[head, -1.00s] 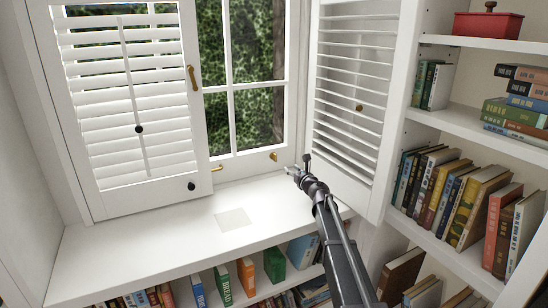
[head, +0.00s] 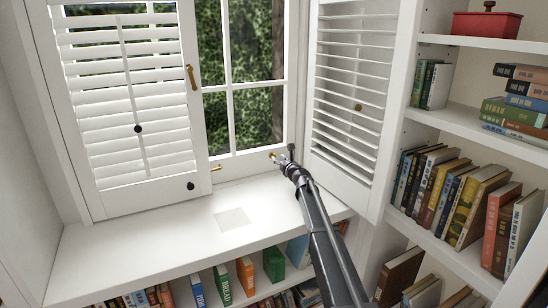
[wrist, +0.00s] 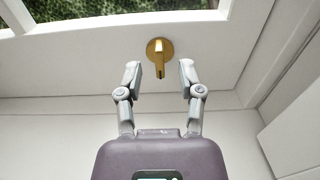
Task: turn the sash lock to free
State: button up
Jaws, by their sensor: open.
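The sash lock (wrist: 158,57) is a small brass fitting with a round base and a short lever on the white lower window rail. In the wrist view the lever points down toward my gripper (wrist: 160,70). My gripper is open, with one fingertip on each side of the lever in the picture and a visible gap on both sides. I cannot tell how far the fingertips are from it in depth. In the head view my gripper (head: 279,160) is at the lower right of the window, and the lock (head: 272,155) is partly hidden behind it.
A louvred shutter (head: 125,100) stands left of the window, with a brass catch (head: 191,78). Another shutter (head: 345,120) is folded open close to the right of my arm. The white sill (head: 170,230) is clear except for a pale square (head: 233,219). Bookshelves (head: 455,125) stand at right.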

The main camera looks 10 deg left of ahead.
aim_at(275, 154)
jog(key=shift+x, duration=1.75)
grip_shut()
